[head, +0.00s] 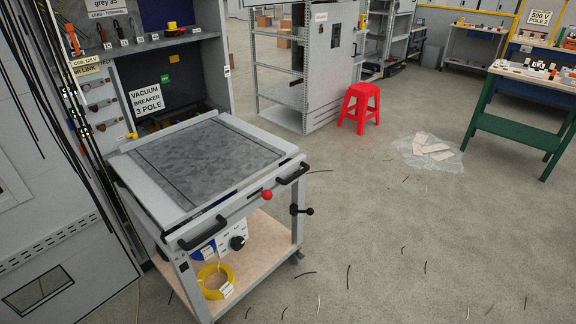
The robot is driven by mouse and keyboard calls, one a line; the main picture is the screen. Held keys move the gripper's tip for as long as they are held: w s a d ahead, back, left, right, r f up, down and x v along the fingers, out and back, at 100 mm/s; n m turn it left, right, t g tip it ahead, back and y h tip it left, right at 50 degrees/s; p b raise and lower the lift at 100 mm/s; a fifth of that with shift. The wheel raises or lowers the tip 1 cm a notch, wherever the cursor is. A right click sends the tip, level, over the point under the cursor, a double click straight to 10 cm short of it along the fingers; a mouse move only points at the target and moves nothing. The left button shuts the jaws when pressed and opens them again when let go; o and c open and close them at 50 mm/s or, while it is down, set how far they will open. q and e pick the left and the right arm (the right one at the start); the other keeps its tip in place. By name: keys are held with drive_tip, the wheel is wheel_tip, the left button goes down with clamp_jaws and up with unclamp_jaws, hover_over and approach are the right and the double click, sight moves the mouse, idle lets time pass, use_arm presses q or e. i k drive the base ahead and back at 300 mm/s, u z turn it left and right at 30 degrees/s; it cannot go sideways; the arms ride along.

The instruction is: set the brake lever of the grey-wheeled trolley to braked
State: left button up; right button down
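A trolley (240,218) with a grey metal top stands in front of the open cabinet. Two black handles are on its front edge, with a red ball knob (267,195) between them. A black lever with a round knob (303,211) sticks out from its right front post. I cannot tell for sure which of these is the brake lever, or its setting. Part of a dark caster (297,257) shows at the right foot; the other wheels are hidden or out of frame. Neither of my grippers is in view.
The trolley's lower shelf (258,246) holds a yellow cable coil (215,281) and a blue and white device. A red stool (359,107), plastic sheeting with boards (432,150) and a green-legged table (518,130) stand beyond. Floor right of the trolley is open, with scattered wire bits.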

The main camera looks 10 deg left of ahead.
sight(310, 211)
drive_tip(key=u, duration=0.35)
drive_tip(key=i, duration=1.7)
drive_tip(key=u, duration=0.3)
